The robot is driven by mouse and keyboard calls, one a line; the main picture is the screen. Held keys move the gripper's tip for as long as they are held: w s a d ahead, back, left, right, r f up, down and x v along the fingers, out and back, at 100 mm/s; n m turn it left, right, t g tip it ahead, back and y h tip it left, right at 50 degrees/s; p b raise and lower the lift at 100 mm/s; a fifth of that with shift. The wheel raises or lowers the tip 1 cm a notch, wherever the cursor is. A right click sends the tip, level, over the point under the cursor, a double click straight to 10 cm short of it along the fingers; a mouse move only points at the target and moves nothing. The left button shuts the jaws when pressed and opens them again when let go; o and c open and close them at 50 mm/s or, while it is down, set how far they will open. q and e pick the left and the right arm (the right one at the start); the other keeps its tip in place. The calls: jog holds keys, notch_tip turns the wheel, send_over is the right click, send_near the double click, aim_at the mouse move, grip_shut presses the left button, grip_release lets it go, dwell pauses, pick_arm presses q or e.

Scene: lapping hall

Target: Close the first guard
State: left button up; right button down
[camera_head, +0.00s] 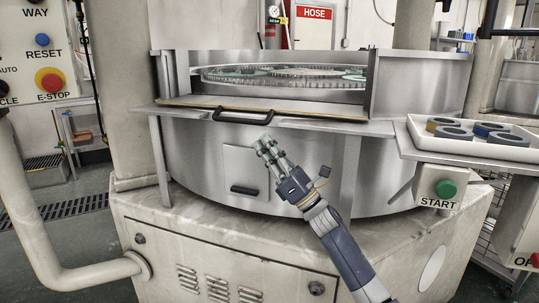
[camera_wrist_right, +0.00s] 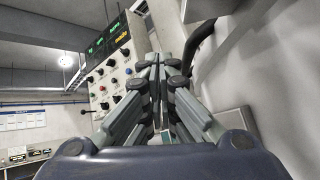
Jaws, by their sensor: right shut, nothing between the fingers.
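The lapping machine's front opening is uncovered, and toothed rings (camera_head: 290,76) show inside. A flat metal guard panel with a yellowish edge (camera_head: 300,108) runs along the bottom of the opening, with a black bar handle (camera_head: 243,116) at its front. My right gripper (camera_head: 264,143) is shut and empty, just below and slightly right of the handle, in front of the curved drum wall. It appears apart from the handle. In the right wrist view the closed fingers (camera_wrist_right: 163,68) point up, and a black curved bar (camera_wrist_right: 202,42), likely the handle, is right of them. My left gripper is out of view.
A smaller door with a black pull (camera_head: 244,190) is on the drum below. A white tray of rings (camera_head: 470,146) rests on the right shelf above a green START button (camera_head: 446,189). A control panel with an E-STOP (camera_head: 50,81) is at left.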

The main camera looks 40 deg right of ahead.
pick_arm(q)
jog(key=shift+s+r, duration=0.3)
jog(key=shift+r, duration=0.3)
